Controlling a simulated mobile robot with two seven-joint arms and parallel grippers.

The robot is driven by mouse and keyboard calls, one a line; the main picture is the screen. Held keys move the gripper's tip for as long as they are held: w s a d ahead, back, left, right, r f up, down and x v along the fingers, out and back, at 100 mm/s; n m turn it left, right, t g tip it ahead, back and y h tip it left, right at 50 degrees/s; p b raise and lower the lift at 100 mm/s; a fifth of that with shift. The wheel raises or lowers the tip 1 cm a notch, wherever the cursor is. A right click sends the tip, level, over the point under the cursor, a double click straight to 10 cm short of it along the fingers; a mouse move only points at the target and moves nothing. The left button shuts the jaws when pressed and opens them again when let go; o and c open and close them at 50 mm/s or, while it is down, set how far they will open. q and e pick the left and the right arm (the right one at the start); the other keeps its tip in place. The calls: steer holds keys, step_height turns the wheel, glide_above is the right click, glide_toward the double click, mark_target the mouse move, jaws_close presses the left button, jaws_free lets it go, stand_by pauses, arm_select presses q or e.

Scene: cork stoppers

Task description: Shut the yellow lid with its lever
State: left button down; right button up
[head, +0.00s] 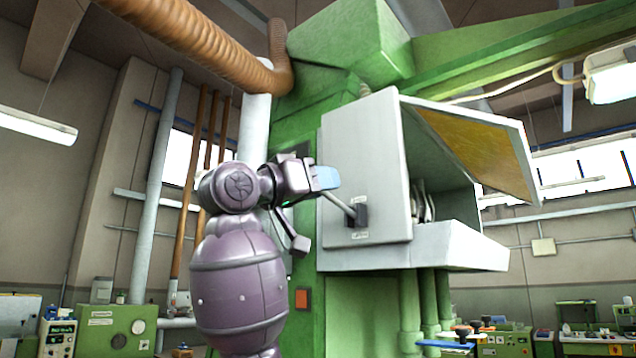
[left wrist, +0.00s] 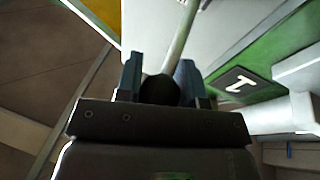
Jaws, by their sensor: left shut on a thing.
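The yellow lid (head: 475,145) is a yellow pane in a pale frame on the grey cabinet. It stands raised and tilted outward, with the cabinet's front open beneath it. The lever (head: 340,204) is a pale rod rising to the left from a black pivot block on the cabinet's side. My left gripper (head: 326,178) is shut on the lever's end. In the left wrist view, the lever's black knob (left wrist: 160,90) sits between the two blue fingers, with the rod running up from it. The fingers partly hide the knob. My right gripper is in neither view.
The grey cabinet (head: 365,150) is mounted on a large green machine (head: 375,305). An orange button (head: 302,298) is low on its left. A brown hose (head: 190,30) runs overhead. Benches with equipment (head: 115,330) stand behind. The space below the raised lid looks clear.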

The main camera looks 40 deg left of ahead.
arm_select(q)
steer(key=shift+w+d+f, duration=0.15)
steer(key=shift+w+f, duration=0.05)
steer(key=shift+f, duration=0.05)
stand_by(0.4)
steer(key=c, duration=1)
jaws_free()
steer(key=shift+o, duration=1.1)
steer(key=shift+w+d, duration=0.1)
steer(key=shift+w, duration=0.05)
steer(key=shift+s+r, duration=0.1)
steer(key=shift+s, duration=0.1)
steer(key=shift+s+a+f, duration=0.2)
steer(key=shift+s+a, duration=0.15)
steer(key=shift+s, duration=0.1)
steer(key=b+v, duration=0.3)
steer(key=v, duration=0.6)
steer(key=shift+s, duration=0.3)
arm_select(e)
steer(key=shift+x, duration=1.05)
arm_select(q)
steer(key=shift+a, duration=0.1)
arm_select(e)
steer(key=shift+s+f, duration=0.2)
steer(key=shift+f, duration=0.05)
